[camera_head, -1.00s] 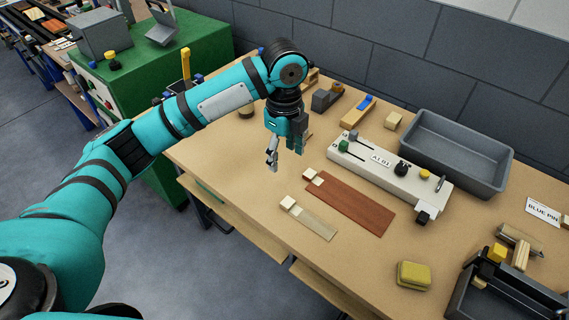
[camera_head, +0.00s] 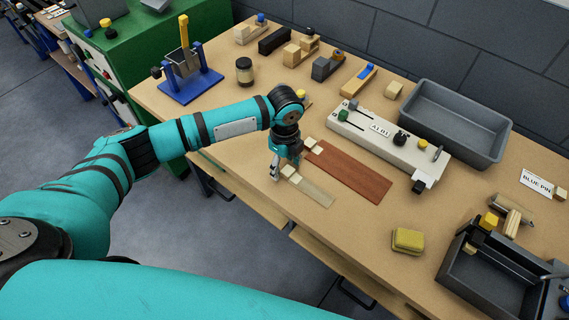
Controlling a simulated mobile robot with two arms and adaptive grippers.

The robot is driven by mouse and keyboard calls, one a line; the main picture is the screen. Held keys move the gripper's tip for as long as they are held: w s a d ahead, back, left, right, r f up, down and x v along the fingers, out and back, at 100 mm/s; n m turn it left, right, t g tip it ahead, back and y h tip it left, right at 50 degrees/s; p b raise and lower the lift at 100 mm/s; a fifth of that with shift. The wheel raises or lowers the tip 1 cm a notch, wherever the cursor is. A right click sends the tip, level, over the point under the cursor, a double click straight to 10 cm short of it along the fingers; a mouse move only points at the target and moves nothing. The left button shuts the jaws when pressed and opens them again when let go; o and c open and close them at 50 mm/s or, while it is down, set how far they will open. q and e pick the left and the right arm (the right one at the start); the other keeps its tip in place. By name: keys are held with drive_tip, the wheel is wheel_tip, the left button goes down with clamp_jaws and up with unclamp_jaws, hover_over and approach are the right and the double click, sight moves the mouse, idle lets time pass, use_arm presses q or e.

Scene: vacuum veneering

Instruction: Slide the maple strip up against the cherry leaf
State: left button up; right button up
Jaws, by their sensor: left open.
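The pale maple strip (camera_head: 317,194) lies flat on the bench, with small light blocks (camera_head: 291,173) at its far-left end. The red-brown cherry leaf (camera_head: 354,174) lies beside it on the upper right, also with light blocks (camera_head: 315,147) at its left end. A narrow gap of bench shows between strip and leaf. My left gripper (camera_head: 280,171) is open and points down at the strip's blocked left end. Its near finger is just left of the blocks; whether it touches them I cannot tell. My right gripper is out of view.
The white A101 unit (camera_head: 388,148) stands behind the leaf, with a grey bin (camera_head: 492,155) behind that. A yellow sponge (camera_head: 408,239) lies to the right. A dark tray (camera_head: 447,268) is at the lower right. Bench around the strip's near end is clear.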

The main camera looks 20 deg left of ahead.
use_arm(q)
drive_tip(key=shift+f, duration=0.4)
drive_tip(key=shift+c, duration=0.3)
drive_tip(key=c, duration=1.1)
drive_tip(key=shift+r+p, duration=0.1)
drive_tip(key=shift+p, duration=0.25)
drive_tip(key=shift+c, duration=0.2)
drive_tip(key=shift+w+d, duration=0.1)
drive_tip(key=shift+w, duration=0.1)
drive_tip(key=shift+w+d+b, duration=0.25)
drive_tip(key=shift+w+b, duration=0.15)
drive_tip(key=shift+w, duration=0.25)
drive_tip(key=shift+w+d+b, duration=0.25)
drive_tip(key=shift+w+b, duration=0.15)
drive_tip(key=shift+w, duration=0.25)
drive_tip(key=shift+w+d+b, duration=0.25)
drive_tip(key=shift+w+b, duration=0.15)
drive_tip(key=shift+w, duration=0.25)
drive_tip(key=shift+w+d, duration=0.1)
drive_tip(key=shift+w, duration=0.05)
drive_tip(key=shift+w+d, duration=0.15)
drive_tip(key=shift+w, duration=0.25)
